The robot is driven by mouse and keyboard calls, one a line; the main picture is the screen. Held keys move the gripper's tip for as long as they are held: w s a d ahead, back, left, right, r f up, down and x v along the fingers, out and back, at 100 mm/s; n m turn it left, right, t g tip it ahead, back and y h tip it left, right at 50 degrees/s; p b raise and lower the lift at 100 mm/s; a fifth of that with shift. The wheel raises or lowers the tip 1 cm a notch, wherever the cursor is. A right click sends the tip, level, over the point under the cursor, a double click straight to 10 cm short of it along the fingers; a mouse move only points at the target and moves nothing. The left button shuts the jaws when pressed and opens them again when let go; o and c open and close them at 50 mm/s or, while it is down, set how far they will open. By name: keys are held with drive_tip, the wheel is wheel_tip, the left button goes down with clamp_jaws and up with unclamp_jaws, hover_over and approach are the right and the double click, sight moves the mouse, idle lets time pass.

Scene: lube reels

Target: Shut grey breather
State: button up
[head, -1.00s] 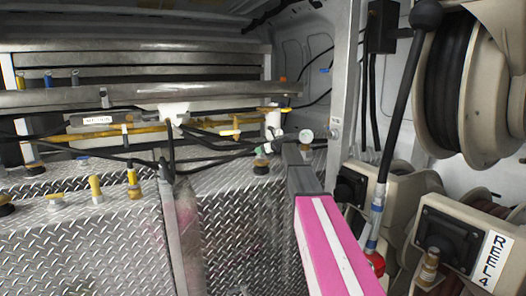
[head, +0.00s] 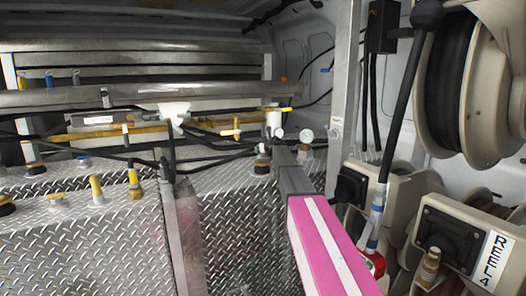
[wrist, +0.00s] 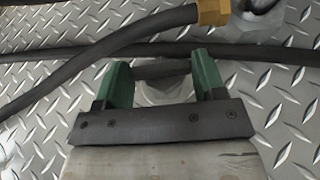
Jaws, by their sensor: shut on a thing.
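In the wrist view my gripper (wrist: 165,82) has its two green fingers closed on a grey piece, which I take to be the grey breather (wrist: 163,88). A dark bar spans between the fingers, and a pale rounded body shows below it. The fingers hide its sides. In the head view my gripper (head: 263,150) is at the back right of the diamond-plate tank top, at the far end of my pink arm. The breather is too small there to make out its position clearly.
Black hoses (wrist: 130,48) cross close beyond the fingers, one with a brass fitting (wrist: 212,12). Yellow-handled valves (head: 237,128) and a white-faced gauge (head: 306,135) are near my gripper. A metal post (head: 343,90) and hose reels (head: 480,85) stand at right.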

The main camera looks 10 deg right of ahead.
drive_tip(key=o, duration=0.9)
drive_tip(key=v, duration=1)
drive_tip(key=shift+s+d+r, duration=0.1)
drive_tip(key=shift+s, duration=0.3)
